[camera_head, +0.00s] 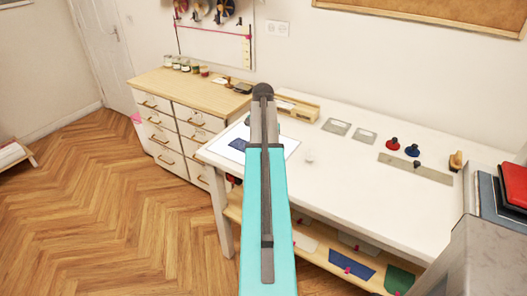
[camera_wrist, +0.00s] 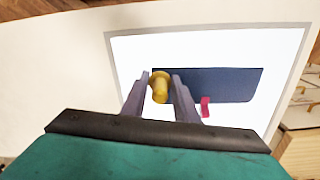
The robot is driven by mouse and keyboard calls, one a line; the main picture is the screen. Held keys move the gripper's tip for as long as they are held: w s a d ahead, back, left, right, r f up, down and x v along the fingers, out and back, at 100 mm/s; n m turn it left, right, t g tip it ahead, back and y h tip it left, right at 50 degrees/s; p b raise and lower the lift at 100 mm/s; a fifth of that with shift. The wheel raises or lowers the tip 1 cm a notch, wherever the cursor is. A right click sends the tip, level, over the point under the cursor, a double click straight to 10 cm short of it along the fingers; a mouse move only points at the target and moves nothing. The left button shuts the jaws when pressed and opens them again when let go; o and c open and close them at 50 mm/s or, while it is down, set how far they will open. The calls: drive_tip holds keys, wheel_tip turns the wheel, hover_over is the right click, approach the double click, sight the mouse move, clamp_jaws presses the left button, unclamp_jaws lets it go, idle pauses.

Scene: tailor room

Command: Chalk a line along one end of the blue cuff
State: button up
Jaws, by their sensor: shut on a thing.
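The blue cuff, a dark blue rectangle, lies flat on a white mat in the wrist view (camera_wrist: 228,84). It also shows at the near left of the table in the head view (camera_head: 237,144), left of my arm. The white mat (camera_wrist: 278,52) has a grey border. My gripper (camera_wrist: 164,86) is shut on a yellow piece (camera_wrist: 160,90) with a rounded end, which looks like the chalk. It appears over the cuff's left end in the wrist view; I cannot tell whether it touches. My arm hides the gripper in the head view.
A pink tab (camera_wrist: 205,107) sits at the cuff's lower edge. On the white table (camera_head: 345,190) are two grey trays (camera_head: 337,127), red (camera_head: 392,143) and blue (camera_head: 412,150) knobbed pieces and a metal ruler (camera_head: 415,168). A wooden drawer cabinet (camera_head: 185,120) stands at the left.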

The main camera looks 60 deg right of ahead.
drive_tip(key=shift+f, duration=0.45)
idle(0.6)
drive_tip(key=shift+d, duration=0.1)
drive_tip(key=shift+d, duration=0.6)
drive_tip(key=shift+d, duration=0.1)
idle(0.3)
drive_tip(key=shift+s+d+p, duration=0.1)
drive_tip(key=shift+d+p, duration=0.2)
drive_tip(key=shift+d, duration=0.35)
drive_tip(key=shift+d, duration=0.2)
drive_tip(key=shift+d, duration=0.5)
idle(0.4)
